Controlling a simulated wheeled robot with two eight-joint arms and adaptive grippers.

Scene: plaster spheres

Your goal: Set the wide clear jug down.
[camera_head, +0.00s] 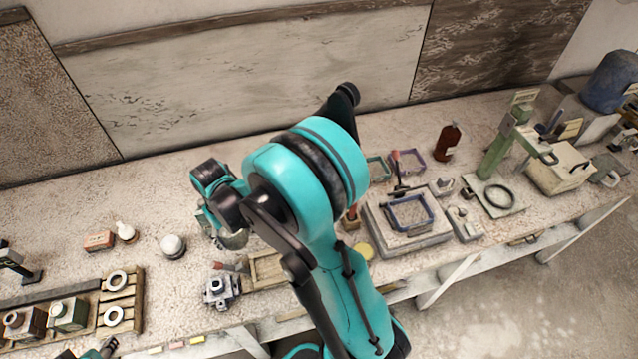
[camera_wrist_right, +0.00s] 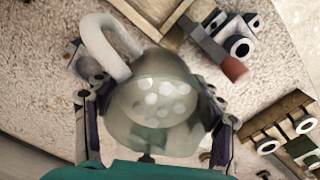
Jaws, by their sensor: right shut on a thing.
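The wide clear jug (camera_wrist_right: 155,100) is between the fingers of my right gripper (camera_wrist_right: 155,125) in the right wrist view. It is greyish and see-through, with a pale curved handle (camera_wrist_right: 100,42) to the upper left. Several pale round spots show inside it. The gripper is shut on the jug, one finger on each side. In the head view my right gripper (camera_head: 212,212) is left of my teal arm, and a small part of the jug (camera_head: 234,240) shows below it, mostly hidden. I cannot tell whether the jug's base touches the bench.
The pale bench (camera_head: 75,210) has free room at the back left. A white round object (camera_head: 172,246) stands left of the jug. A wooden tray (camera_head: 266,270) and a small metal device (camera_head: 220,290) are close in front. A brown bottle (camera_head: 447,142) stands at the back right.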

